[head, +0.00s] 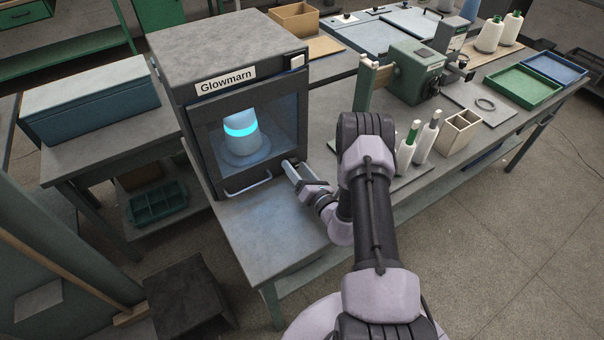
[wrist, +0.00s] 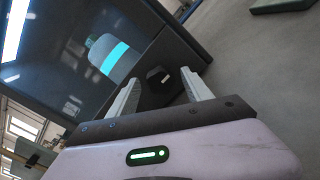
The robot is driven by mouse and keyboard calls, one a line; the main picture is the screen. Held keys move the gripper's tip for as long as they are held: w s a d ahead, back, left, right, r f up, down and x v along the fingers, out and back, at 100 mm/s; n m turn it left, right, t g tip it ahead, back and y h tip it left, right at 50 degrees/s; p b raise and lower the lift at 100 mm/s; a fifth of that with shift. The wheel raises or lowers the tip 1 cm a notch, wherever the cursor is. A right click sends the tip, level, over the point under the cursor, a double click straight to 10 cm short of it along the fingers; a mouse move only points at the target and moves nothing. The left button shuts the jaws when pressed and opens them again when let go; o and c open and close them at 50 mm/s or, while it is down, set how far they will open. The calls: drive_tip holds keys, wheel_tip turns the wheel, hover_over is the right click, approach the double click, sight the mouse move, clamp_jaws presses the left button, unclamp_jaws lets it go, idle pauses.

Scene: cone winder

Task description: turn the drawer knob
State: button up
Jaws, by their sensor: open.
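The cabinet labelled Glowmarn (head: 235,90) stands on the bench, with a lit window in its front. A dark knob (wrist: 154,74) with a small pale mark is on the lower right of that front, seen in the wrist view. My gripper (wrist: 160,92) is open, one pale finger on either side of the knob in that picture. I cannot tell whether the fingers touch it. In the head view my gripper (head: 293,171) is at the cabinet's lower right front corner. There the fingers hide most of the knob.
A bar handle (head: 247,186) sits low on the cabinet front, left of my gripper. A glowing bottle-shaped item (head: 240,130) is behind the window. White cones (head: 424,138) and a small divided box (head: 458,133) stand to the right. The bench top (head: 265,225) before the cabinet is clear.

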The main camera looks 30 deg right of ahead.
drive_tip(key=s+p, duration=0.1)
drive_tip(key=s, duration=0.4)
drive_tip(key=s+p, duration=0.1)
drive_tip(key=s, duration=0.5)
drive_tip(key=s+p, duration=0.1)
drive_tip(key=s, duration=0.5)
drive_tip(key=shift+s+d, duration=0.15)
drive_tip(key=shift+d, duration=0.15)
drive_tip(key=w+a+r+n+g+y+b, duration=0.2)
drive_tip(key=a+r+n+g+y, duration=0.7)
drive_tip(key=a+r+n+y, duration=0.8)
drive_tip(key=s+a+r+n+g+h+b, duration=0.1)
drive_tip(key=s+a+r+n+g+h, duration=0.2)
drive_tip(key=s+a+n+g+h, duration=0.25)
drive_tip(key=s+a+r+n+g+h, duration=0.3)
drive_tip(key=s+a+r+n+g, duration=0.1)
drive_tip(key=s+n, duration=0.4)
drive_tip(key=s+d+r+n+t+h+b, duration=0.1)
drive_tip(key=d+r+n+t+h, duration=0.4)
drive_tip(key=n+t+h, duration=0.1)
drive_tip(key=shift+s+r+n+h, duration=0.15)
drive_tip(key=shift+s+n+h, duration=0.3)
drive_tip(key=shift+n, duration=0.5)
